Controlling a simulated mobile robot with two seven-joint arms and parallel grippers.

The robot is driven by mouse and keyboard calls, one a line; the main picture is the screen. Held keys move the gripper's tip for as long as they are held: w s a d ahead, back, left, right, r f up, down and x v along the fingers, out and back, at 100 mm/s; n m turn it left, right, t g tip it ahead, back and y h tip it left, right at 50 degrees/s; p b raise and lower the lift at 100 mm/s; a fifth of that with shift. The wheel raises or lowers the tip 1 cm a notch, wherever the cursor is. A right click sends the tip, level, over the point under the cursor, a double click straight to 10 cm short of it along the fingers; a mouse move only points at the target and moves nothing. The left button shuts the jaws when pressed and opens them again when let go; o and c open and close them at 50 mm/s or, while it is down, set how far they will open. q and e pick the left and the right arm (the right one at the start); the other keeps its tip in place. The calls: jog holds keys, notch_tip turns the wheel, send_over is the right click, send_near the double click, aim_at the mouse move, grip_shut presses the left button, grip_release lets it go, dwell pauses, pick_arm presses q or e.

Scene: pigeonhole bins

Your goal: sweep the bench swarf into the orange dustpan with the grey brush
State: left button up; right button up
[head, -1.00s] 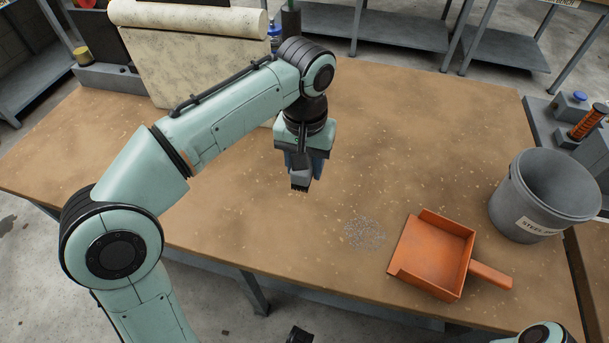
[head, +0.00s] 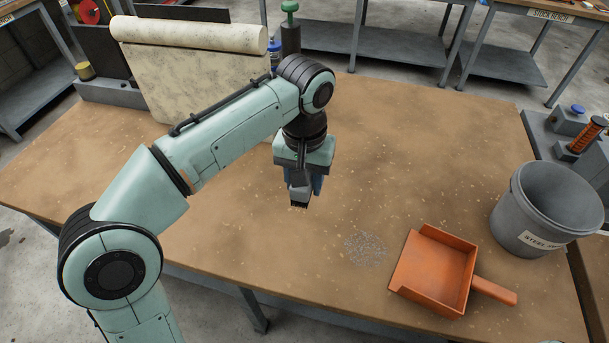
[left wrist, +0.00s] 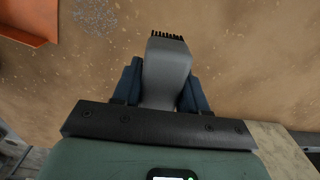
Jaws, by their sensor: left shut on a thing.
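My left gripper (head: 304,184) is shut on the grey brush (head: 299,192), whose dark bristles point down over the bench. In the left wrist view the brush (left wrist: 166,72) sits between the two blue fingers (left wrist: 163,85). I cannot tell whether the bristles touch the bench. The swarf (head: 366,249) is a small grey patch to the right and nearer than the brush; it also shows in the left wrist view (left wrist: 95,14). The orange dustpan (head: 437,270) lies just right of the swarf, its open side towards it and its handle to the right. My right gripper is out of view.
A grey bucket (head: 547,212) with a steel label stands right of the dustpan. A cream roll of sheet (head: 195,65) and a green-topped bottle (head: 290,35) stand at the back. The middle and right back of the bench (head: 420,140) are clear.

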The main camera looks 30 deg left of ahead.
pick_arm(q)
notch_tip(320, 180, down, 11)
jog(key=b, duration=0.7)
jog(key=shift+f, duration=0.15)
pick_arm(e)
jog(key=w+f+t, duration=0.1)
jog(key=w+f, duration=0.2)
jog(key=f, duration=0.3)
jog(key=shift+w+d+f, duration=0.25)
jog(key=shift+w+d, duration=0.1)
pick_arm(q)
jog(key=o, duration=1)
